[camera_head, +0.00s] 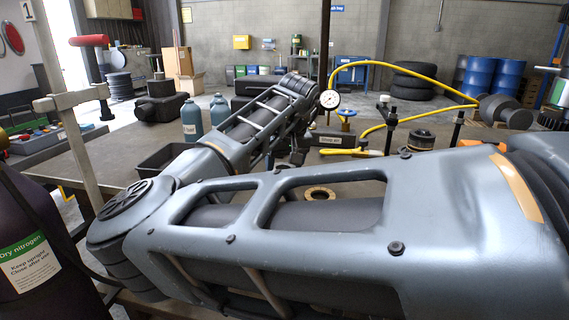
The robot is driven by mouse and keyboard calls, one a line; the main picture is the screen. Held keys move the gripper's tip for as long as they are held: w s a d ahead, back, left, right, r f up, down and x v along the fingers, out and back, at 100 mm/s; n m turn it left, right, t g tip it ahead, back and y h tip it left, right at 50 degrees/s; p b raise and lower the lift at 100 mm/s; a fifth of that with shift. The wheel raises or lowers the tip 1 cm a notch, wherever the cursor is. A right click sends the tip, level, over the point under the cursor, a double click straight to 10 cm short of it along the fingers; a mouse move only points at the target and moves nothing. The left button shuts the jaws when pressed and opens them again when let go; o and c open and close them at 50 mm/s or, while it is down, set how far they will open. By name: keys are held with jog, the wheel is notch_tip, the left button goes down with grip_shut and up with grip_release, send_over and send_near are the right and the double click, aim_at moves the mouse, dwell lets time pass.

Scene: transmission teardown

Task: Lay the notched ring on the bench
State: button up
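A tan ring (320,192) with a dark centre lies on the grey bench (365,190), just beyond my upper arm link, which covers its near side. I cannot make out notches, so I cannot tell whether it is the notched ring. My arm crosses the picture from the right, bends at the left and reaches back over the bench. My gripper (297,158) is small and dark below the wrist, beyond and slightly left of the tan ring. Its fingers are too small and dark to show whether they are open or hold anything.
A dark tray (165,160) and blue-grey bottles (191,121) stand left of my forearm. A gauge (330,100) with a yellow hose (420,87), a labelled dark block (333,139) and a dark round part (421,138) stand at the back right. My arm hides the near bench.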

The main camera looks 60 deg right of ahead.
jog(key=shift+f, duration=0.15)
jog(key=o, duration=1.4)
jog(key=shift+c, duration=0.2)
jog(key=v, duration=1.2)
